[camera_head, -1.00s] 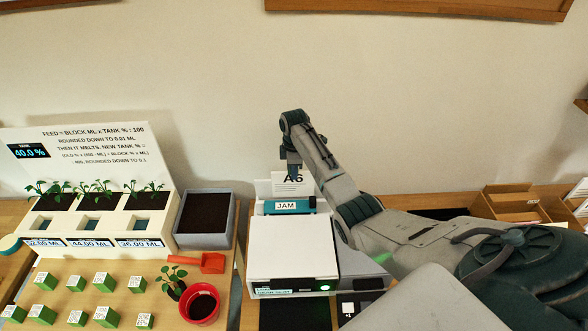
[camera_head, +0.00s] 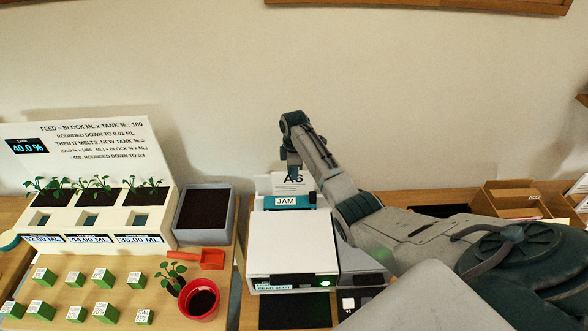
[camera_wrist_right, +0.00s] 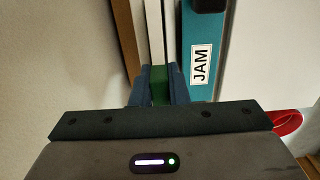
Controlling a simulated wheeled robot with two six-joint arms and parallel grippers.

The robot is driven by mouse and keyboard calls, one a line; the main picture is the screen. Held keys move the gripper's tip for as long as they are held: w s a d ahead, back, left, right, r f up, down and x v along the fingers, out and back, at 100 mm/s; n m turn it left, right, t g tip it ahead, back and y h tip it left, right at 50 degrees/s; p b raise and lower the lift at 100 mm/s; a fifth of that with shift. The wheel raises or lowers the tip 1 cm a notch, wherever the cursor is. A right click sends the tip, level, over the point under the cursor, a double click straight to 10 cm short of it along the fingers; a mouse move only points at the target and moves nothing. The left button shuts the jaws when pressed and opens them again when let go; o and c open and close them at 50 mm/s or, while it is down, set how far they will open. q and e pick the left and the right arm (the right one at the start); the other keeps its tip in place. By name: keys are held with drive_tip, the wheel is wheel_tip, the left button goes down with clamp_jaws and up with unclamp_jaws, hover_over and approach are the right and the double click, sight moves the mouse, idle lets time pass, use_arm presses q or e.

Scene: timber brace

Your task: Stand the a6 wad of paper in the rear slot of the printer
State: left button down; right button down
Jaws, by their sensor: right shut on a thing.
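The printer (camera_head: 292,247) is a white box with a green light on its front and a teal part marked JAM at its back. A white upright sheet marked A6 (camera_head: 291,178) shows behind the teal part. My right gripper (camera_head: 293,167) is at the top of this sheet, behind the printer. In the right wrist view my right gripper (camera_wrist_right: 159,88) is shut on a narrow thing with a green face, which I take for the a6 wad. White upright strips (camera_wrist_right: 155,40) run beside the teal part (camera_wrist_right: 204,30). The slot and the wad's lower edge are hidden. My left gripper is out of view.
A planter stand (camera_head: 105,205) with a grey soil box (camera_head: 206,217) is left of the printer. Several green blocks (camera_head: 103,275) and a red pot (camera_head: 201,297) stand before it. Cardboard trays (camera_head: 512,200) are at the right. The wall is close behind the printer.

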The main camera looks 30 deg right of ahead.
drive_tip(key=shift+f, duration=0.35)
drive_tip(key=shift+h, duration=0.3)
drive_tip(key=c, duration=0.9)
unclamp_jaws()
drive_tip(key=shift+o, duration=0.2)
drive_tip(key=shift+r+p, duration=0.8)
drive_tip(key=shift+r, duration=3.2)
